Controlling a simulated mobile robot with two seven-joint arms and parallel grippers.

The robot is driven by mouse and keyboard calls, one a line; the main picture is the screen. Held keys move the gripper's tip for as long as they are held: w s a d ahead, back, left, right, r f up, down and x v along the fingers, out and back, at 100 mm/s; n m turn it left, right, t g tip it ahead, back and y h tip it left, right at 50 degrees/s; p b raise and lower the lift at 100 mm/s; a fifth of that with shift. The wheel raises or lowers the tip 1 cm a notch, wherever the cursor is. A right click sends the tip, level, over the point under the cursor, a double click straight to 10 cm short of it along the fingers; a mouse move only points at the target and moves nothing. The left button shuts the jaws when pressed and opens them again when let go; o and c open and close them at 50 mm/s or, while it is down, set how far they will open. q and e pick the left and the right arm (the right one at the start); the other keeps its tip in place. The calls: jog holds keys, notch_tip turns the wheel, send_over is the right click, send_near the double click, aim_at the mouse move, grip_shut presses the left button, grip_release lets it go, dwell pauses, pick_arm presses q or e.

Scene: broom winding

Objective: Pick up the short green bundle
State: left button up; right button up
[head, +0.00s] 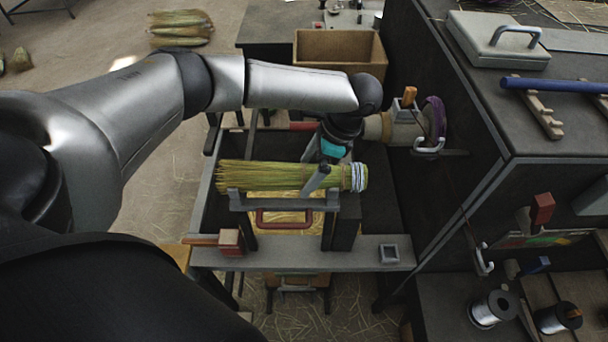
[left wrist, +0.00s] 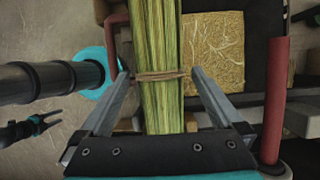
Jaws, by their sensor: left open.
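A green-yellow straw bundle (head: 270,177) lies level across a grey cradle (head: 270,203) in the head view, with a white-and-blue wrapped end at its right. My left gripper (head: 316,170) reaches down over the bundle near that wrapped end. In the left wrist view the gripper (left wrist: 163,80) is open, with one finger on each side of the bundle (left wrist: 160,40), and a gap shows beside it. A thin brown tie (left wrist: 160,76) crosses the bundle between the fingers. The cradle hides part of the bundle's underside.
A machine with a purple-rimmed wheel (head: 434,120) and a dark cabinet stand close on the right. An open brown box (head: 340,52) is behind my arm. More straw bundles (head: 180,27) lie on the floor at the back left. Wire spools (head: 493,309) sit at the lower right.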

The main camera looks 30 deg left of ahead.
pick_arm(q)
jog(key=shift+s+a+f, duration=0.1)
jog(key=shift+a+f, duration=0.1)
jog(key=shift+f, duration=0.25)
jog(key=c, duration=1.5)
jog(key=shift+r, duration=0.1)
